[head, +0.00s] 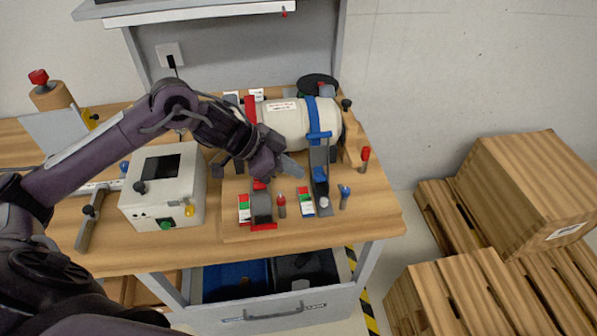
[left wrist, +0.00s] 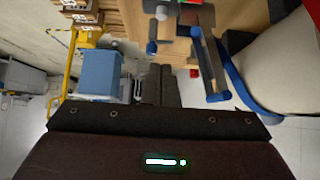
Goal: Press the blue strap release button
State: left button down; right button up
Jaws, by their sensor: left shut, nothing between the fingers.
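A white cylinder (head: 285,122) lies on the wooden bench, with a blue strap (head: 313,118) over its right part and a red strap (head: 250,108) at its left end. A blue-topped button (head: 344,190) stands on the board in front, right of the blue strap's lower end. It also shows in the left wrist view (left wrist: 151,47). A red-topped button (head: 281,199) stands to its left. My left gripper (head: 294,168) is shut and empty, in front of the cylinder, up and left of the blue button and apart from it in the picture. My right gripper is not in view.
A white box (head: 163,190) with a dark screen and small knobs stands left on the bench. A red knob (head: 365,154) stands at the right edge. Wooden crates and pallets (head: 525,190) are on the floor to the right. A shelf (head: 180,12) overhangs the back.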

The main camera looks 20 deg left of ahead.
pick_arm(q)
jog(key=p, duration=0.2)
send_over(324, 202)
jog(key=a, duration=0.2)
notch_tip(324, 202, down, 5)
jog(key=f, duration=0.3)
jog(key=shift+s+d+f, duration=0.15)
jog(key=shift+d+f, duration=0.05)
jog(key=shift+f, duration=0.65)
